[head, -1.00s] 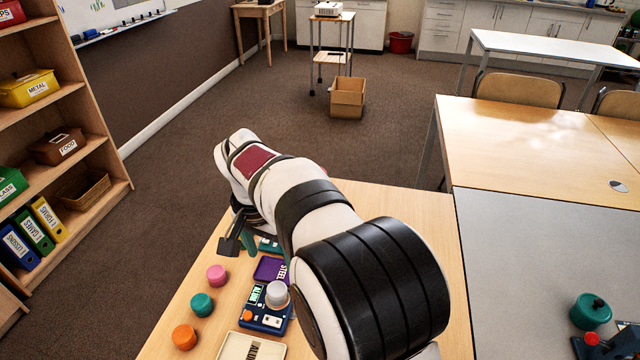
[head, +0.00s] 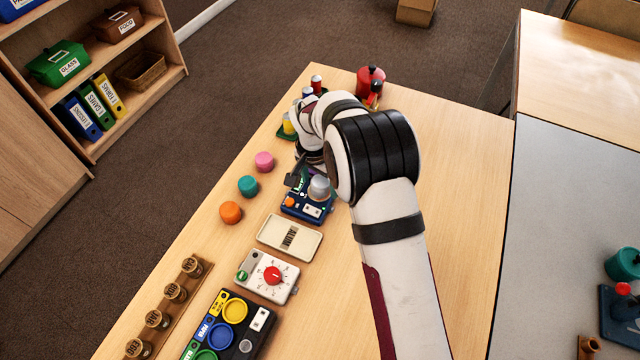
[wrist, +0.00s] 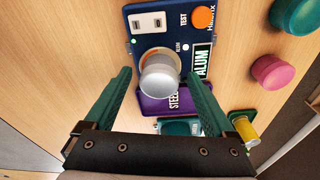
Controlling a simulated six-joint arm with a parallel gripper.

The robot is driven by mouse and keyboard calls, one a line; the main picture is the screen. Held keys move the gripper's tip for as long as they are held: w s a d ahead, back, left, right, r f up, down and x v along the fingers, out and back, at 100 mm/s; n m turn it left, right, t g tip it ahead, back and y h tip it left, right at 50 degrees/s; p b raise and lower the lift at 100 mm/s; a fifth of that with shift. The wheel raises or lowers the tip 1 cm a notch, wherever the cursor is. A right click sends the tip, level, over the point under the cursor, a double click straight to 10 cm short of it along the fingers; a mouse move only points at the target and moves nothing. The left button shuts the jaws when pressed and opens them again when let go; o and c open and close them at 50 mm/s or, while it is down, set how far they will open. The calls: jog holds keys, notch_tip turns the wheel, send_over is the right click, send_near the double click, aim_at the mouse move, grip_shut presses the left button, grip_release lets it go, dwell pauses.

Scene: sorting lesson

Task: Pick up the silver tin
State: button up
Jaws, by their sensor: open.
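The silver tin (head: 319,187) stands on the blue tester (head: 306,205) on the wooden table. In the wrist view the silver tin (wrist: 160,76) is seen nearly from above on the tester's round seat. My gripper (wrist: 160,82) is open, with one green finger left of the tin and the other right of it. Nothing is shut between the fingers, and I cannot tell if either touches the tin. In the head view my gripper (head: 300,172) is beside the tin, partly hidden by my arm.
The tester's green display reads ALUM (wrist: 202,63). A purple STEEL plate (wrist: 168,104) lies beside the tester. Pink (head: 264,161), teal (head: 248,186) and orange (head: 230,212) tins stand to the left. A cream tray (head: 290,237) lies nearer. The table's right side is clear.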

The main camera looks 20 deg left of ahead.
jog(key=shift+c, duration=0.3)
grip_shut()
jog(key=shift+r, duration=0.15)
